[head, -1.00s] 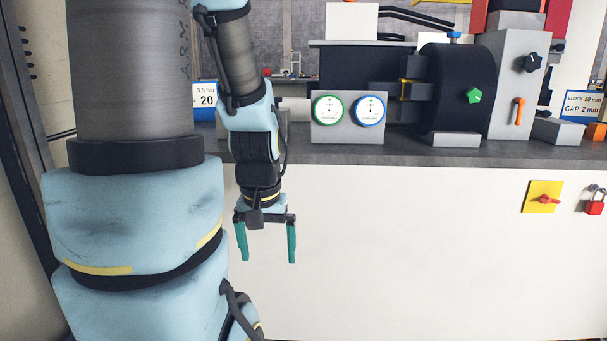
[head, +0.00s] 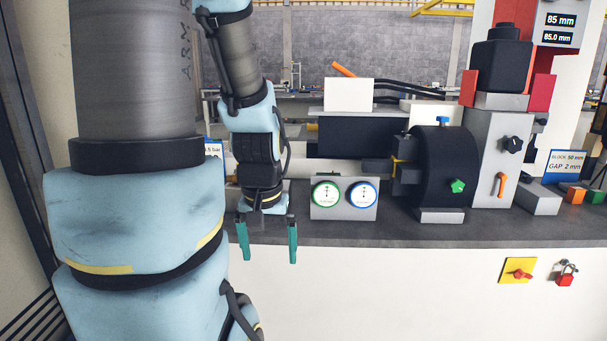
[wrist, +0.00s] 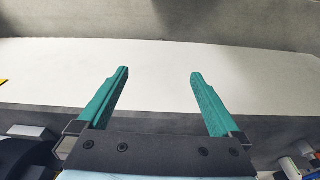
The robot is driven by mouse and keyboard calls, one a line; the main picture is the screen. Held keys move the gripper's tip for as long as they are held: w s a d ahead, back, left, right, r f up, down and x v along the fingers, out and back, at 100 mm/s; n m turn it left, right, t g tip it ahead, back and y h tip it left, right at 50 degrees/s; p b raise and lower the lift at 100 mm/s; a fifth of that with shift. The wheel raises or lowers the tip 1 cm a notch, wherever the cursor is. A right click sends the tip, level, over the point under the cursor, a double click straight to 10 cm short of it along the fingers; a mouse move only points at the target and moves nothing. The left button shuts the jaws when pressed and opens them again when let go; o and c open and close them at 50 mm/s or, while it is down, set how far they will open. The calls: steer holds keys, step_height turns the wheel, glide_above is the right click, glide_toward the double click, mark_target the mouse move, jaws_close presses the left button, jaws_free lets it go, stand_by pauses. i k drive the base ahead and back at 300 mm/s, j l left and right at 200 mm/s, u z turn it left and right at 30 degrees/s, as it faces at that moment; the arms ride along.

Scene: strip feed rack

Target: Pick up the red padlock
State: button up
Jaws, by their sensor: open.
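The red padlock (head: 565,280) hangs by its shackle from a small mount on the white front panel, at the lower right of the head view. It is just right of a yellow plate with a red rotary switch (head: 518,271). My gripper (head: 268,253) has two teal fingers pointing down, open and empty, far to the left of the padlock. In the wrist view my gripper (wrist: 155,80) shows its fingers spread apart over a white surface with nothing between them. The padlock does not show in the wrist view.
A grey bench top (head: 400,230) runs above the white panel. It carries a block with two round gauges (head: 344,196), a black cylindrical machine part (head: 440,170), a grey housing with an orange lever (head: 490,160) and several coloured blocks at the right.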

mark_target(563, 279)
steer(key=i+l+z, duration=0.3)
steer(key=l, duration=0.3)
steer(key=i+l+z, duration=0.35)
steer(key=l, duration=0.2)
steer(key=i+l+z, duration=0.3)
steer(key=l, duration=0.2)
